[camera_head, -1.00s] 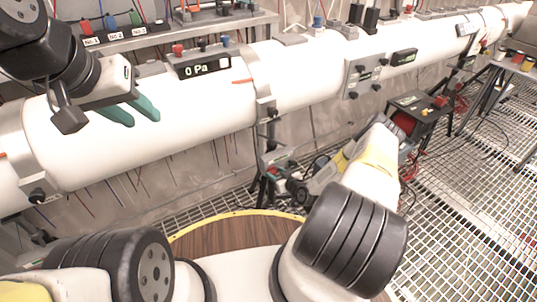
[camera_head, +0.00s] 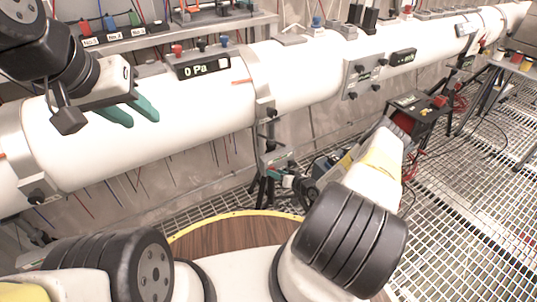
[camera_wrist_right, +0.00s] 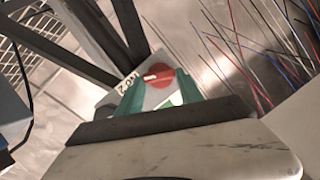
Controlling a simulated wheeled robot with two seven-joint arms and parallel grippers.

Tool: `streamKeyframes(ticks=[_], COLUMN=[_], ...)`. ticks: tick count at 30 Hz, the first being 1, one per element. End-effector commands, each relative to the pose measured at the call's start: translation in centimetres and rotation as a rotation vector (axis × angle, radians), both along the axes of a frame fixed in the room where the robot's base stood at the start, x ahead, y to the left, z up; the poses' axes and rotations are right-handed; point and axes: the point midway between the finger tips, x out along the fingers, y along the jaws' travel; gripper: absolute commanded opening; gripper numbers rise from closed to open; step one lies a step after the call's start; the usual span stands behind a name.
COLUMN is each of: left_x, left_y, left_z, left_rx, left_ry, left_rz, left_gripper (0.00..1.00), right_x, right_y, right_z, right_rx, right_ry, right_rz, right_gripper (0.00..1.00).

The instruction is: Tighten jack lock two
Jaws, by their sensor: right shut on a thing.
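Jack lock two shows in the right wrist view as a round red knob (camera_wrist_right: 157,74) with a white bar across it, on a light plate with a "NO.2" label (camera_wrist_right: 127,83). The green fingers of my right gripper (camera_wrist_right: 160,91) stand on either side of the knob and are shut on it. In the head view this gripper (camera_head: 281,176) is at the jack stand (camera_head: 267,150) under the white pipe; the knob is hard to make out there. My left gripper (camera_head: 143,114) hangs in front of the pipe at left, green fingers apart and empty.
The long white pipe (camera_head: 150,130) runs across the back, with a gauge (camera_head: 203,67) reading 0 Pa. A black and red box (camera_head: 411,115) stands right of my right arm. Several thin wires (camera_wrist_right: 250,50) hang near the right gripper. Grated floor (camera_head: 460,200) is open at right.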

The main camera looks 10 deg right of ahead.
Motion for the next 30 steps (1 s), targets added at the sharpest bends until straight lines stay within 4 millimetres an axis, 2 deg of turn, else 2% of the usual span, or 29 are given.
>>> streamKeyframes(ticks=[30], left_x=[0.0], left_y=[0.0], left_z=[0.0], left_rx=[0.000], left_ry=[0.000], left_rz=[0.000], left_gripper=[0.36], right_x=[0.2], right_y=[-0.7], right_z=[-1.2], right_rx=[0.860], right_ry=[0.313], right_rz=[0.000], right_gripper=[0.03])
